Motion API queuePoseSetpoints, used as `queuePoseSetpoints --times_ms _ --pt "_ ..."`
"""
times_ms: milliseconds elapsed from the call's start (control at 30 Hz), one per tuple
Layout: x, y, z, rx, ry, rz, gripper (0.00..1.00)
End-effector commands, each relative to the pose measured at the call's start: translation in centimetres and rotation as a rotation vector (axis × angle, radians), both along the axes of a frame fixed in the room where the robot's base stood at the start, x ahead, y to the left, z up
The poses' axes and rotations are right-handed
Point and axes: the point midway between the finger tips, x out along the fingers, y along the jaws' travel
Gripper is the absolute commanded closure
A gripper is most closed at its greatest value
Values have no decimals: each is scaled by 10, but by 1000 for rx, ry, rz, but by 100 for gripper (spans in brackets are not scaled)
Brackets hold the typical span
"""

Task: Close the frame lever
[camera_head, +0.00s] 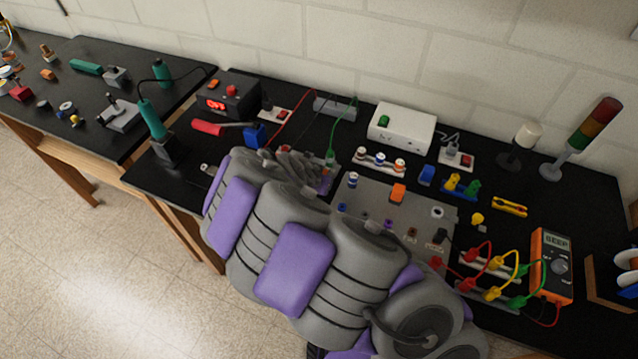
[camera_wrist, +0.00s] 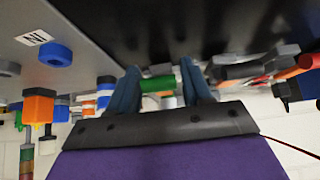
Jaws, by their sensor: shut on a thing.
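My gripper shows in the wrist view (camera_wrist: 159,69), with its two blue fingers pointing toward the bench. I cannot tell for sure whether this piece is the frame lever. No frame lever shows clearly apart from the gripper.
A power unit (camera_head: 231,95) and a white box (camera_head: 401,128) stand at the back. A multimeter (camera_head: 552,265) with coloured leads is at right.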

Motion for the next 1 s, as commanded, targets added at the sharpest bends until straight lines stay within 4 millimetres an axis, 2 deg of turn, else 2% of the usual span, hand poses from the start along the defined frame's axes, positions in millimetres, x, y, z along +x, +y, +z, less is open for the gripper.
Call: queuePoseSetpoints --times_ms 467,500,600,700,1000 --pt "1 2 1 0 -17 4 81" --pt "1 2 1 0 -17 4 48" --pt "1 2 1 -1 -15 3 38" --pt "0 1 1 -2 -15 2 31" --pt "0 -1 1 -2 -13 1 31"
